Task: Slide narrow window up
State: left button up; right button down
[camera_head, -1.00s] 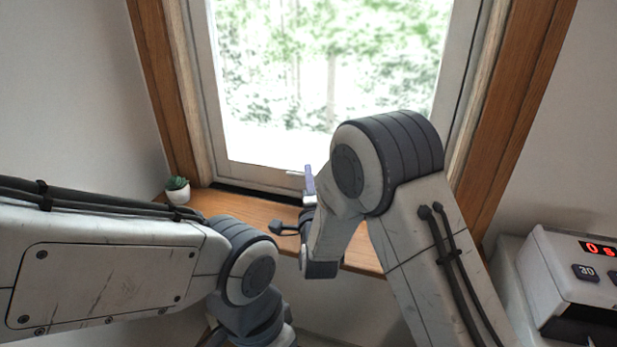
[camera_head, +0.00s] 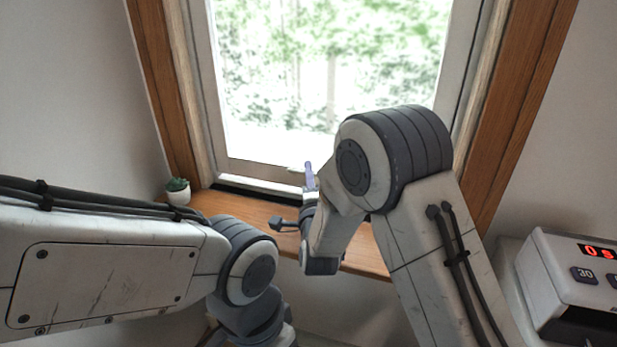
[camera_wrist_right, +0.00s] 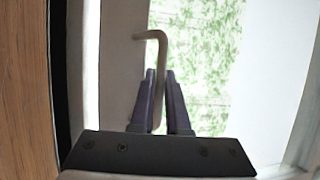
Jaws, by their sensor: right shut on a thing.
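The window (camera_head: 226,165) has a narrow white frame around a bright pane with green foliage behind it. Its bottom rail stands a little above the wooden sill, with a dark gap under it. A pale bent handle (camera_wrist_right: 158,50) on the rail shows in the right wrist view between the fingers. My right gripper (camera_wrist_right: 164,88) is shut on this handle. In the head view, my right gripper (camera_head: 309,172) is at the lower middle of the window, partly hidden by my wrist. My left arm comes in from the left, and its gripper is out of view.
A small potted succulent (camera_head: 178,191) stands at the left end of the wooden sill (camera_head: 240,206). Brown wooden trim (camera_head: 158,85) borders the window. A white device with a red display (camera_head: 570,285) stands at the right.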

jog(key=p, duration=0.8)
send_near(307, 42)
jog(key=x, duration=0.4)
jog(key=shift+w+r, duration=0.2)
jog(key=shift+w, duration=0.05)
jog(key=c, duration=1.2)
grip_release()
jog(key=shift+f, duration=0.1)
jog(key=b+v, duration=0.2)
jog(key=v, duration=0.8)
jog(key=shift+s+b, duration=0.25)
jog(key=shift+b, duration=0.05)
